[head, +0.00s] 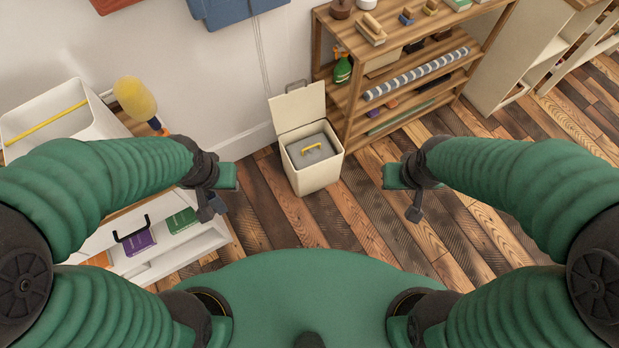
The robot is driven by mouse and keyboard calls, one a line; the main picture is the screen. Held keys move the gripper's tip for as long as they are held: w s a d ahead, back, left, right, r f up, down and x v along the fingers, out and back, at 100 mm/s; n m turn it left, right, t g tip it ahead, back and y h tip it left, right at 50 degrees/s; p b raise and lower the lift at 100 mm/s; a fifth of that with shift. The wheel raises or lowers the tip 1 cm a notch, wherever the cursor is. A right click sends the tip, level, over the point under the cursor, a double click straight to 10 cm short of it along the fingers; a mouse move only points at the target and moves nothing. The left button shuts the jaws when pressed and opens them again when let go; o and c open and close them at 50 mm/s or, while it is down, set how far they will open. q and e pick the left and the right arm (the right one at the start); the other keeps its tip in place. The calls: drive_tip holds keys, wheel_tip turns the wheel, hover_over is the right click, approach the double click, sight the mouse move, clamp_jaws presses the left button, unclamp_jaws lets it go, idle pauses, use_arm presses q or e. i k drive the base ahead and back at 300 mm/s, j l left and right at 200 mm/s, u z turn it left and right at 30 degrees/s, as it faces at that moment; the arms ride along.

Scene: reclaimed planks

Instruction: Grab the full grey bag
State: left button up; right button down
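A grey bag (323,153) with a yellow handle (311,148) on top sits inside a cream bin (318,178). The bin stands on the floor ahead, near the middle of the head view. Its lid (298,107) stands open at the back. Only the top of the bag shows; the bin walls hide the rest. My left gripper (217,196) is in the air to the left of the bin, apart from it. My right gripper (409,196) is in the air to the right of the bin, also apart. I cannot make out the finger gaps; I see nothing held.
A wooden shelf (352,108) with brushes, a green spray bottle (342,68) and a striped roll (416,73) stands behind the bin on the right. A white unit (185,244) with drawers or shelves is at left. The plank floor (350,215) before the bin is clear.

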sight(311, 150)
drive_tip(key=i+l+u, duration=0.15)
drive_tip(key=i+u, duration=0.2)
drive_tip(key=i, duration=0.95)
